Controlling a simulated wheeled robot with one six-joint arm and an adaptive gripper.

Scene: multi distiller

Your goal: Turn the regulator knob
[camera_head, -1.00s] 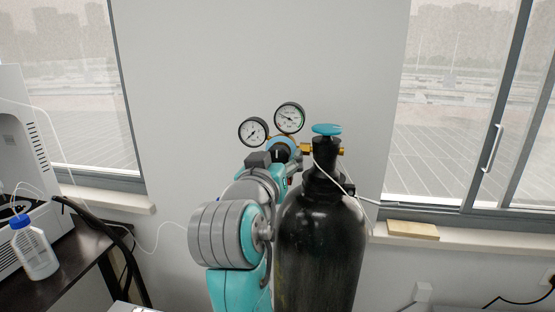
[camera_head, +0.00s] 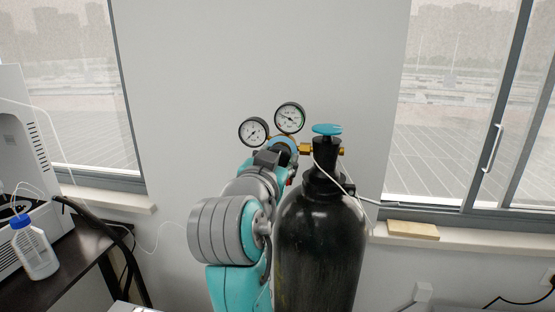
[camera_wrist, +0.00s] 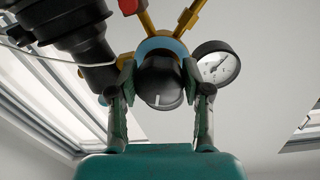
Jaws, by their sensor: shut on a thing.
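The regulator knob (camera_wrist: 160,82) is a round black knob with a white mark, in the middle of the wrist view. A blue ring of the regulator (camera_wrist: 163,45) sits behind it. My gripper (camera_wrist: 160,78) is shut on the knob, one finger on each side. In the head view the regulator (camera_head: 283,143) shows as a blue and brass part left of the cylinder's neck; my arm hides the knob and fingertips there. Two round gauges, left (camera_head: 253,131) and right (camera_head: 290,117), stand above it.
The black gas cylinder (camera_head: 320,250) stands close right of my arm, with a teal valve wheel (camera_head: 327,129) on top. A thin white tube (camera_head: 333,178) hangs from the regulator across its shoulder. A white bottle (camera_head: 35,250) is on the dark table at left.

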